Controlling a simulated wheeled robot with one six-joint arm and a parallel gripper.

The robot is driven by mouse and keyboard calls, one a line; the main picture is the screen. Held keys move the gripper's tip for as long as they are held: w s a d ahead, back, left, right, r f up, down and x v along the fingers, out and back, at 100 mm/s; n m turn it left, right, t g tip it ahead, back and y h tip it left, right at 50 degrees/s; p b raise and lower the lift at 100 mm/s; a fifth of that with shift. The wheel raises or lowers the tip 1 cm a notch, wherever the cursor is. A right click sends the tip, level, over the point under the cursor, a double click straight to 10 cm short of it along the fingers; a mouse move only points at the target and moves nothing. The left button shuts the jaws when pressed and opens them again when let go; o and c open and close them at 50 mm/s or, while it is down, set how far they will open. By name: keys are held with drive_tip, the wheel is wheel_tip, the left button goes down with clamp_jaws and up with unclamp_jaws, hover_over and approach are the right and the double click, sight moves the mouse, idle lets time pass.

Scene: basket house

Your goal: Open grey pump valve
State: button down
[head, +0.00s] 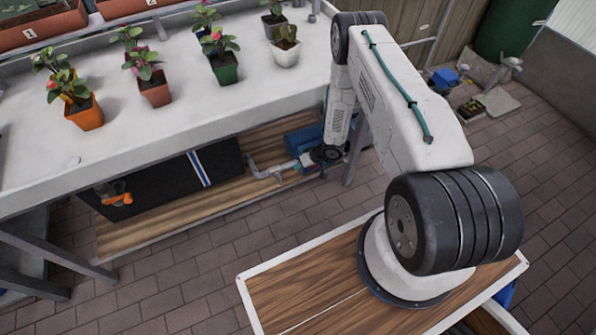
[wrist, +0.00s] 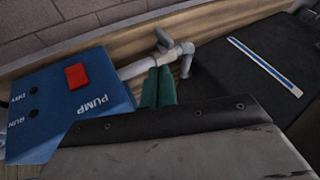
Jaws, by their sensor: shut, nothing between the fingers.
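The blue pump box (wrist: 70,95) has a red switch (wrist: 77,76) and "PUMP" lettering, and fills the left of the wrist view. A light grey pipe (wrist: 134,68) runs from it to a grey elbow and a small grey valve handle (wrist: 163,38). The pipe (head: 266,172) and part of the blue pump (head: 303,138) also show under the table in the head view. My gripper (wrist: 158,70) has its green fingers together and empty, with the tips close to the pipe just below the valve. I cannot tell whether they touch it.
A black tank (wrist: 240,75) with a blue-white stripe lies right of the pipe; an orange tap (head: 116,198) is on its left end. Both rest on a wooden shelf (head: 140,236) beneath the white table (head: 120,125), which carries several potted plants. Table legs stand nearby.

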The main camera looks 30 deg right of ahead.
sight(279, 178)
drive_tip(key=x, duration=1)
drive_tip(key=shift+f, duration=0.2)
drive_tip(key=shift+r, duration=0.1)
